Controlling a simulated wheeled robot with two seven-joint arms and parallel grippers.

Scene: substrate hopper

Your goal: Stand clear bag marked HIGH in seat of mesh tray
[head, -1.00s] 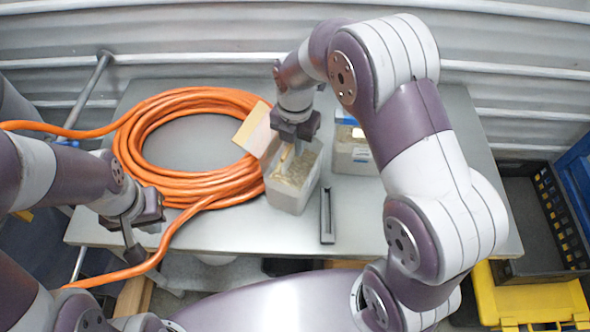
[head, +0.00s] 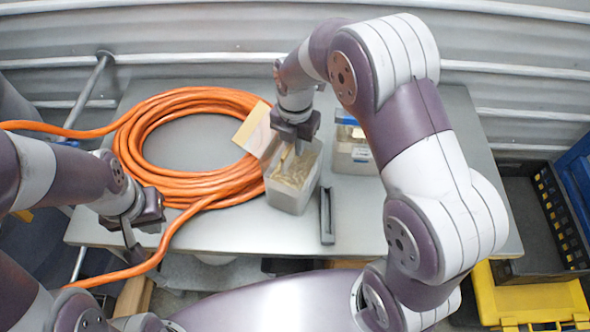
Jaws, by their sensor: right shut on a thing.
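A clear, boxy bag or tub with tan contents (head: 291,195) stands on the table's middle. My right gripper (head: 292,143) is at its far upper edge, pointing down. It is shut, with a thin tan piece just below the fingers; the exact grip is partly hidden. A second clear boxy thing (head: 350,155) with a blue top and a white label stands behind to the right, partly behind my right arm. I can read no HIGH mark on either. A mesh tray cannot be made out for certain. My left gripper (head: 143,232) hangs at the table's left front, clear of both; its jaw opening is unclear.
A coil of orange cable (head: 132,150) fills the table's left half. A tan board (head: 255,130) leans by the coil. A narrow black bar (head: 327,217) lies right of the front clear thing. A black slotted crate (head: 530,218) and a yellow bin (head: 530,300) are off the right side.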

